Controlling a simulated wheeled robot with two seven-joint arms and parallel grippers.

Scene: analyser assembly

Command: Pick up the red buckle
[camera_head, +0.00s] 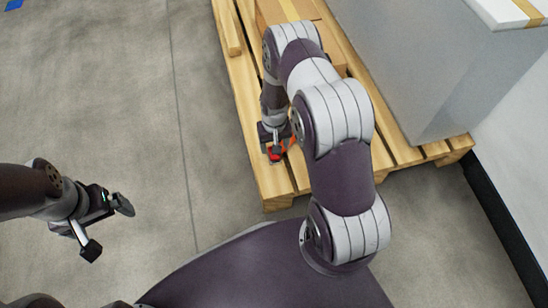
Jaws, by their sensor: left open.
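The red buckle (275,154) shows as a small red patch low at the front left part of the wooden pallet (272,186). An orange-red part lies just to its right, partly covered. My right gripper (274,142) points down right at the red buckle and hides much of it. I cannot tell whether its fingers are closed around the buckle or only beside it. My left gripper (106,228) is open and empty over the floor at the lower left, well away from the pallet.
A cardboard box (285,10) stands on the pallet behind my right arm. A large grey cabinet (430,70) stands on the pallet's right side. A white wall with a dark skirting is at far right.

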